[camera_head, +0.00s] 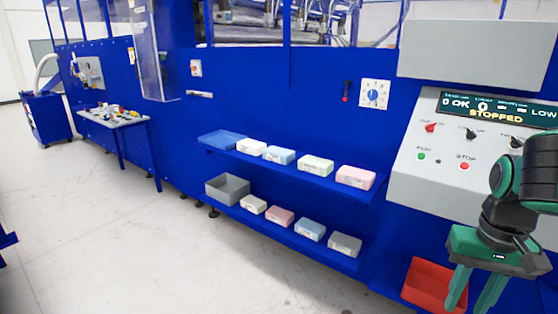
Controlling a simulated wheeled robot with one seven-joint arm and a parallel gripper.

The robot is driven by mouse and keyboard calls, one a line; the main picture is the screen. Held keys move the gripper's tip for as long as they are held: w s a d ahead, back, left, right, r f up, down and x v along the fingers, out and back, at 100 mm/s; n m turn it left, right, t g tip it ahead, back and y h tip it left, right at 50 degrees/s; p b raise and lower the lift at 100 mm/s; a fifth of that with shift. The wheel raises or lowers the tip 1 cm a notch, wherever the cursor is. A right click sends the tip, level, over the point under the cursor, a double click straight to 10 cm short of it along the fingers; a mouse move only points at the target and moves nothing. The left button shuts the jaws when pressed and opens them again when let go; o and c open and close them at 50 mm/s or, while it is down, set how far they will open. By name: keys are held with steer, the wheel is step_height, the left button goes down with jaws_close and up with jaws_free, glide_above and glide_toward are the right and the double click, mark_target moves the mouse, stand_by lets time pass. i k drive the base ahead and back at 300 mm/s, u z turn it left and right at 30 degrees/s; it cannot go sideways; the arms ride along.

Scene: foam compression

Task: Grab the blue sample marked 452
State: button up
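Two light blue sample blocks are in the head view. One blue sample (280,156) lies on the upper blue shelf, between a cream block and a pale green block. The other blue sample (310,229) lies on the lower shelf, between a pink block and a grey block. Their markings are too small to read, so I cannot tell which is 452. My gripper (470,307) is at the lower right, pointing down, with its two green fingers apart and nothing seen between them. It is well to the right of both blue samples.
Cream, pale green, pink and grey blocks share the upper shelf (226,149) and lower shelf (345,263). A blue tray (222,139) and a grey bin (227,187) stand at their left ends. A red bin (424,282) is behind my gripper, below the control panel (441,184).

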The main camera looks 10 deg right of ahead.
mark_target(278, 155)
steer(key=u, duration=0.05)
steer(key=i, duration=2.25)
steer(key=u, duration=1.25)
